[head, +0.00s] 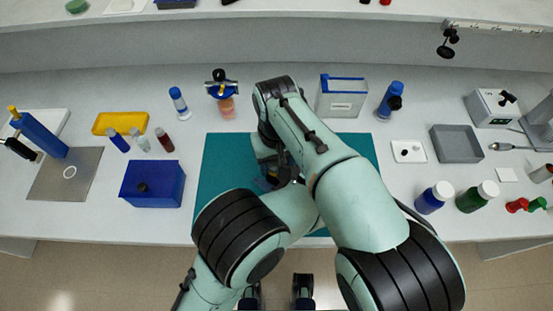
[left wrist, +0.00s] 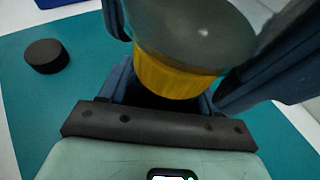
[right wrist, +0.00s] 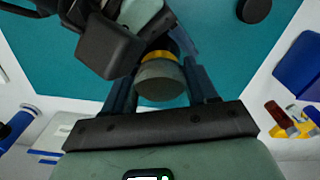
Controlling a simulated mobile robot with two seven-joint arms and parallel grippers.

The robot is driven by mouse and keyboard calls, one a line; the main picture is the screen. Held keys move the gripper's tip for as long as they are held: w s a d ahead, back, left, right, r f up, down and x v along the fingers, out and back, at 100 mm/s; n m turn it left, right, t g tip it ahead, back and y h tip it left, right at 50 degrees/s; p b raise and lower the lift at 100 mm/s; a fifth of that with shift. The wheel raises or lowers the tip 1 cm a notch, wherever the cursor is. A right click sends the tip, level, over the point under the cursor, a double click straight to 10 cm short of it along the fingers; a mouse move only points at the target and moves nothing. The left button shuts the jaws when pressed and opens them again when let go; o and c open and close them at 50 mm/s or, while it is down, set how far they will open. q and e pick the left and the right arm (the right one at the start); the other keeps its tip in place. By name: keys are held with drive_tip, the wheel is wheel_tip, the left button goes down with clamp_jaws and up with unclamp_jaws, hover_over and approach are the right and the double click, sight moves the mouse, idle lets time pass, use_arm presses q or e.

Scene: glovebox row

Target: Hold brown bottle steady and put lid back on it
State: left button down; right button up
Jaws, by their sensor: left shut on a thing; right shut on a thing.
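My left gripper (left wrist: 190,70) is shut on a round piece with a grey top (left wrist: 195,30) and a yellow band (left wrist: 172,75), as the left wrist view shows. My right gripper (right wrist: 163,88) is shut on a grey cylinder (right wrist: 160,82) with a yellow band (right wrist: 158,55) just beyond it. Both grippers meet above the mat and seem to hold one grey-and-yellow piece; I cannot tell where bottle and lid part. No clearly brown surface shows. A dark round disc, perhaps a lid, lies flat on the mat in the left wrist view (left wrist: 46,56) and right wrist view (right wrist: 253,10).
The teal mat (head: 222,160) is largely covered by my arms in the head view. A blue bin (head: 152,183) stands left of it, a white-and-blue box (head: 342,97) behind, and a grey tray (head: 456,144) to the right. Blue (head: 433,197) and green (head: 477,196) bottles stand at right.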

drive_tip(key=m, duration=0.6)
drive_tip(key=o, duration=1.2)
drive_tip(key=shift+c, duration=0.2)
drive_tip(key=shift+r, duration=2.3)
